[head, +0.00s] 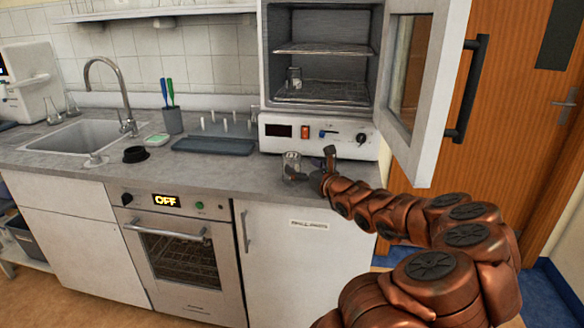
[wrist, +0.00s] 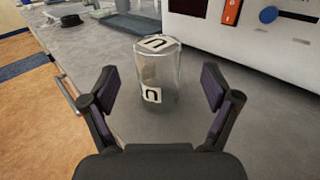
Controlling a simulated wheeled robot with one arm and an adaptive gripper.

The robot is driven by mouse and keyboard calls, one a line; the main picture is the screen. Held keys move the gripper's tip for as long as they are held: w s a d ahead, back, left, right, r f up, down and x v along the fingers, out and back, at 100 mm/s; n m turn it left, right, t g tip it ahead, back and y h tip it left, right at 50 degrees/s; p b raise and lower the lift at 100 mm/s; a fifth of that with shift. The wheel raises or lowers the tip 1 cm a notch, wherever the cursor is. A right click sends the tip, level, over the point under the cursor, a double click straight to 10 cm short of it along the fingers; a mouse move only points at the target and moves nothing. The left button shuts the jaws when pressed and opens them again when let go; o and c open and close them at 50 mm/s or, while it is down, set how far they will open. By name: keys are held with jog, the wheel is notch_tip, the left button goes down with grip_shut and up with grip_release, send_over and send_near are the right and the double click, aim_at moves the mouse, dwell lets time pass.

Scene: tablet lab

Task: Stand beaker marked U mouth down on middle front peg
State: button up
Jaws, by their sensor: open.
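A clear glass beaker marked U (head: 291,166) stands upright on the counter in front of the open cabinet. In the wrist view the beaker (wrist: 160,72) shows one letter label low on its side and another at its top end; I cannot tell which end is the mouth. My gripper (wrist: 158,82) is open, with the beaker ahead between its fingers and apart from them. In the head view my gripper (head: 330,160) is just right of the beaker. The peg rack (head: 213,146), a dark tray with pale upright pegs, sits farther left; its pegs look empty.
The open white cabinet (head: 318,132) has a glass vessel (head: 294,78) on its lower shelf, and its door (head: 424,95) swings out above my arm. A brush holder (head: 173,121), a black ring-like object (head: 136,154) and a sink (head: 85,136) lie left. Counter between rack and beaker is clear.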

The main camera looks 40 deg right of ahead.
jog(key=shift+w+r, duration=0.15)
jog(key=shift+w, duration=0.55)
jog(key=shift+w+d+p, duration=0.2)
jog(key=shift+w+p, duration=0.05)
jog(key=shift+w, duration=0.75)
jog(key=shift+w+d+p, duration=0.15)
jog(key=shift+w+p, duration=0.1)
jog(key=shift+w, duration=0.7)
jog(key=shift+c, duration=0.4)
jog(key=shift+r, duration=0.1)
jog(key=c, duration=1.3)
